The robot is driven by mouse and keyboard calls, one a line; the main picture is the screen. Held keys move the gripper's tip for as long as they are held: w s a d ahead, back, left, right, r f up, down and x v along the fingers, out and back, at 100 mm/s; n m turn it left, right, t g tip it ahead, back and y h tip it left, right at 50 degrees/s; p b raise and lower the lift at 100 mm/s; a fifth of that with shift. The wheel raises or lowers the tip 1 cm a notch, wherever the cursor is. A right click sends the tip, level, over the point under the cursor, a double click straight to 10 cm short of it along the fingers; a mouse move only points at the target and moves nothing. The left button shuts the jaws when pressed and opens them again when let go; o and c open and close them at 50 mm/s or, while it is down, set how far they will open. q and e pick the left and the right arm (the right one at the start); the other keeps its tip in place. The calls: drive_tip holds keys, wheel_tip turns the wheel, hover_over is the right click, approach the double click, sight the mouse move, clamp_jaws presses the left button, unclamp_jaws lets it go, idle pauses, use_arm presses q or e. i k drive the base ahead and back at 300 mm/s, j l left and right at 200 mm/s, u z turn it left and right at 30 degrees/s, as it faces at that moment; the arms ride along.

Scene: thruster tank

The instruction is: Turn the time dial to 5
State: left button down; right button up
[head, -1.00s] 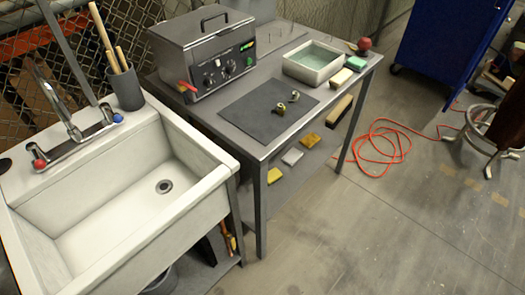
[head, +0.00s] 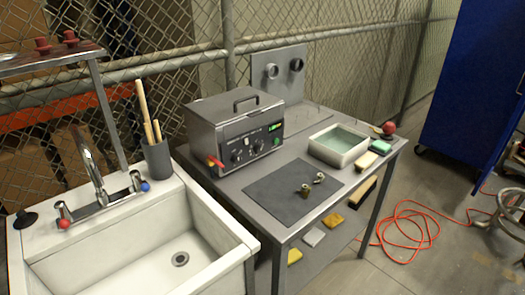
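A grey metal box-shaped tank (head: 236,125) with a lid handle stands on the grey table, towards its back left. Its front panel (head: 252,146) carries dark round dials (head: 237,155), several small controls and a small green lit display (head: 274,128). The dial markings are too small to read, so I cannot tell which dial is the time dial or where it points. A red-handled part (head: 214,161) sticks out at the tank's left front corner. Neither of my grippers shows in the head view.
A dark mat (head: 279,203) with two small metal parts (head: 306,190) lies before the tank. A water-filled white tray (head: 339,145) is to its right. A white sink (head: 110,255) stands at left. An orange cable (head: 405,235) lies on the floor at right.

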sight(258, 149)
drive_tip(key=l+u, duration=0.1)
drive_tip(key=u, duration=0.25)
drive_tip(key=l+u, duration=0.1)
drive_tip(key=u, duration=0.25)
drive_tip(key=i+l+u, duration=0.1)
drive_tip(key=u, duration=0.25)
drive_tip(key=l+u, duration=0.2)
drive_tip(key=l, duration=0.25)
drive_tip(key=l+u, duration=0.25)
drive_tip(key=l, duration=0.2)
drive_tip(key=k+l+u, duration=0.2)
drive_tip(key=l, duration=0.2)
drive_tip(key=l+u, duration=0.25)
drive_tip(key=l, duration=0.2)
drive_tip(key=k+l, duration=0.1)
drive_tip(key=l, duration=0.25)
drive_tip(key=k+l, duration=0.15)
drive_tip(key=l, duration=0.2)
drive_tip(key=k+l, duration=0.1)
drive_tip(key=l, duration=0.3)
drive_tip(key=k+l+u, duration=0.1)
drive_tip(key=l, duration=0.25)
drive_tip(key=k+l, duration=0.15)
drive_tip(key=l, duration=0.2)
drive_tip(key=k+l, duration=0.1)
drive_tip(key=l, duration=0.25)
